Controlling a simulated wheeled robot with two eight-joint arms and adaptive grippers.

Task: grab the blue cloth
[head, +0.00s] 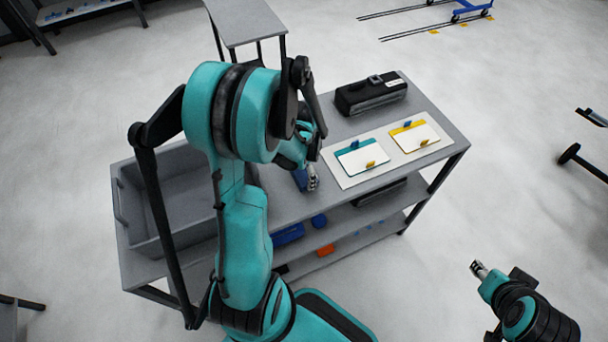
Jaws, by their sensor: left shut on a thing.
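The blue cloth (299,179) shows as a small dark blue patch on the grey table top, left of the white board. My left gripper (313,183) points down right beside it and is shut on it. My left arm hides much of the cloth, so its full shape cannot be told. My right gripper (478,268) is at the lower right, off the table over the floor. Its fingers are too small to tell whether they are open.
A grey bin (128,190) stands at the table's left end. A white board (380,174) holds a teal-edged card and a yellow-edged card. A black case (371,96) lies behind it. Blue and orange items (326,250) lie on the lower shelf.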

